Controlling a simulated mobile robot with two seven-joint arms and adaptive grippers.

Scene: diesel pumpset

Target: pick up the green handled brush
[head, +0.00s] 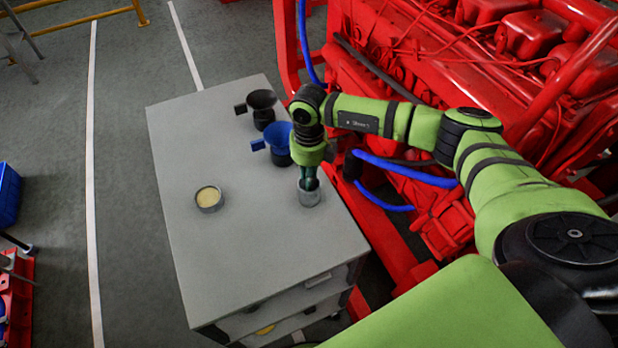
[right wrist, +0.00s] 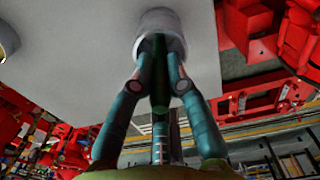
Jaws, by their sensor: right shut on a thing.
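A grey metal cup (head: 310,194) stands on the grey cabinet top (head: 215,255), near its right edge; it also shows in the right wrist view (right wrist: 160,22). The dark green brush handle (right wrist: 159,62) rises out of this cup. The brush's lower end is hidden inside the cup. My right gripper (head: 308,178) is directly above the cup, pointing down. In the right wrist view its fingers (right wrist: 159,86) are on both sides of the handle and shut on it. My left gripper is in neither view.
A blue funnel (head: 278,143) and a black funnel (head: 262,108) stand behind the cup. A round tin with yellowish contents (head: 209,198) sits to the left. The red engine (head: 450,60) and blue hoses (head: 405,171) are close on the right. The cabinet's front left is clear.

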